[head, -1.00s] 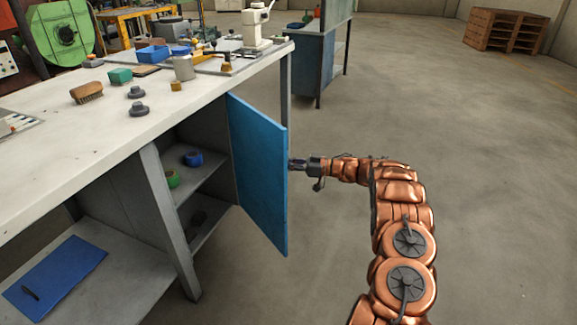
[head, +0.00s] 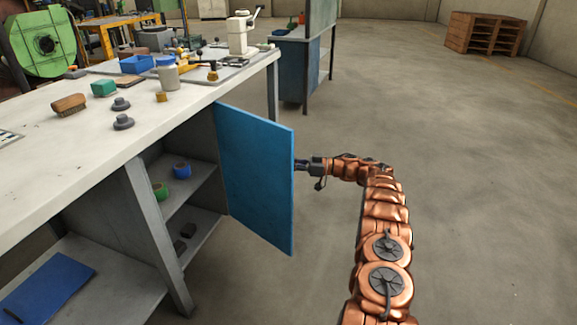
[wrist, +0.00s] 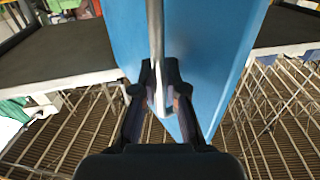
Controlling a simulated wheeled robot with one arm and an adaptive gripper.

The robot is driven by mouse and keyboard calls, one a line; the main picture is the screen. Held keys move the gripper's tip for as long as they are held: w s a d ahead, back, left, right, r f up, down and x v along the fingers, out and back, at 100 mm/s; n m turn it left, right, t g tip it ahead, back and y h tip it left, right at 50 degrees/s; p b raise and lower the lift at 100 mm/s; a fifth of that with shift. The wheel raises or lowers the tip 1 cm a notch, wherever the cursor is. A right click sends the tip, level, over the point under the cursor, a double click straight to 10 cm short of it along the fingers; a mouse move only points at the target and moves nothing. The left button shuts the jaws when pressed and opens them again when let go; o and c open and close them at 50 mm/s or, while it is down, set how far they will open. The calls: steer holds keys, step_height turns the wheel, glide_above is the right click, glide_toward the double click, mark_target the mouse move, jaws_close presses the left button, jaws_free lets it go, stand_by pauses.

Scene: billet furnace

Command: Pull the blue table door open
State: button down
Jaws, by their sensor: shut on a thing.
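The blue door (head: 253,180) of the workbench stands swung out from the cabinet in the head view, and shelves show behind it. My gripper (head: 300,165) is at the door's free edge, on the side away from the shelves. In the wrist view the blue door (wrist: 205,50) fills the upper middle. A pale metal bar, the door handle (wrist: 156,40), runs down between the fingers of my gripper (wrist: 162,100), which are shut on it. In the head view the handle is hidden behind the door's edge.
The white workbench top (head: 60,130) carries a brush (head: 69,104), a green block (head: 103,88) and a jar (head: 167,73). The cabinet shelf (head: 185,190) holds a blue roll and a green roll. Open floor (head: 460,180) lies to the right.

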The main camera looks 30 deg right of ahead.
steer(key=shift+w+r, duration=0.1)
stand_by(0.3)
steer(key=c, duration=1.5)
jaws_free()
steer(key=shift+d, duration=0.1)
steer(key=shift+v, duration=3.7)
